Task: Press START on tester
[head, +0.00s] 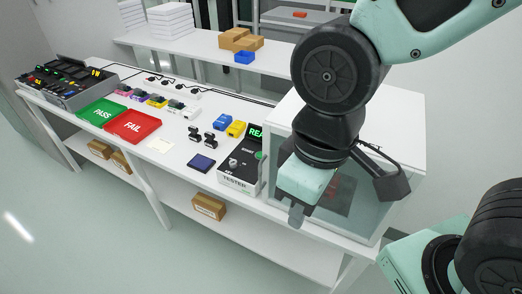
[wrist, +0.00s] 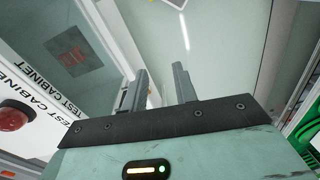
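The tester (head: 238,182) is a light box with a dark top panel near the table's front edge, left of my gripper. Its small screen (head: 256,132) shows green letters that start "REA"; the rest is hidden. A round green button (head: 260,155) is at the panel's right side, and a pale knob (head: 233,162) is further left. The small panel lettering is too small to read surely. My gripper (head: 297,216) points down to the right of the tester, in front of the clear cabinet. In the wrist view its two fingers (wrist: 161,72) stand apart with nothing between them.
The test cabinet (head: 400,150) with clear walls stands behind my gripper; a red button (wrist: 14,118) is on its face. Green PASS (head: 101,114) and red FAIL (head: 131,126) trays lie left. A dark blue pad (head: 201,163) and small clamps (head: 208,133) are beside the tester.

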